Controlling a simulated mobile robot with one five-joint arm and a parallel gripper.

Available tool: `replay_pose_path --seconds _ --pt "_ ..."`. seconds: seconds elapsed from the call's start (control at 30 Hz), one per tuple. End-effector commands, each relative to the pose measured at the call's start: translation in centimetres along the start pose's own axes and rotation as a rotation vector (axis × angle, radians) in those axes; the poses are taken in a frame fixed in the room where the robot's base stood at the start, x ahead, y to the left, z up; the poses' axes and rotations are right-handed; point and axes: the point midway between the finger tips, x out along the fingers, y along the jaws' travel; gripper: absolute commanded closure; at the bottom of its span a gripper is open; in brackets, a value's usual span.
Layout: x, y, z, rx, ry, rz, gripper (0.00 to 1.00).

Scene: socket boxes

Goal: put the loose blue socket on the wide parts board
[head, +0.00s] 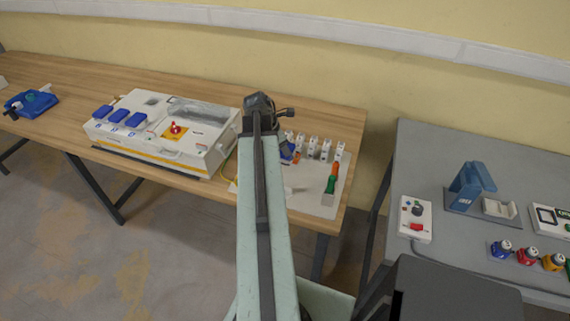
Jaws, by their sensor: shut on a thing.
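The wide parts board (315,205) is a pale board on the right end of the wooden table. Its left part is hidden behind my arm. I cannot tell whether the socket touches the board.
Several white modules (325,150) stand along the board's back, with a green and orange screwdriver (331,180) at its right. A large white box (165,130) with blue socket covers stands left. A grey table (460,260) holds other parts at right.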

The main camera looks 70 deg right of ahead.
Motion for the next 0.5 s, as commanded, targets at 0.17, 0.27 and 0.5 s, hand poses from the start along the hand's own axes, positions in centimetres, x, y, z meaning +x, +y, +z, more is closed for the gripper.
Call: replay_pose_path --seconds 0.17,0.27,0.5 --pt "1.6 0.0 -0.7 0.0 0.0 0.0 0.98" --pt "3.2 0.0 -1.4 -0.001 0.0 0.0 0.98" --pt "3.2 0.0 -1.4 -0.001 0.0 0.0 0.98"
